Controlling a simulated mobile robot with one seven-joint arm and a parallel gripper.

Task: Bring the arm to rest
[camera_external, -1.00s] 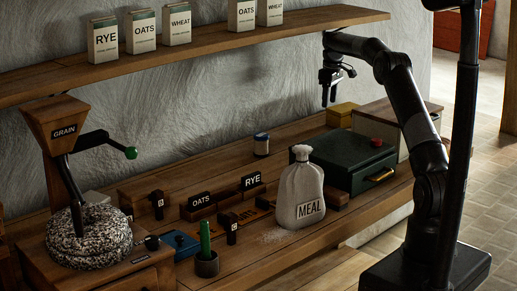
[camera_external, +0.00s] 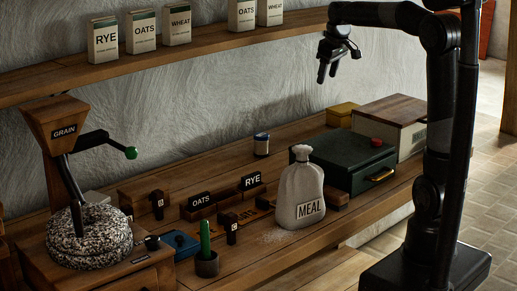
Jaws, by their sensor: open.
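My gripper (camera_external: 328,72) is open and empty. It hangs in the air above the back of the workbench, just below the front edge of the shelf in the picture, with its fingers pointing down. My arm rises from the base at the lower right, bends at the top and reaches left to the gripper. The gripper appears apart from everything around it.
On the bench (camera_external: 290,262) stand a MEAL sack (camera_external: 300,190), a dark green box (camera_external: 345,160), a wooden-lidded box (camera_external: 400,112), a yellow box (camera_external: 342,114) and a grain mill (camera_external: 88,236). A shelf (camera_external: 200,52) with several cartons runs along the wall.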

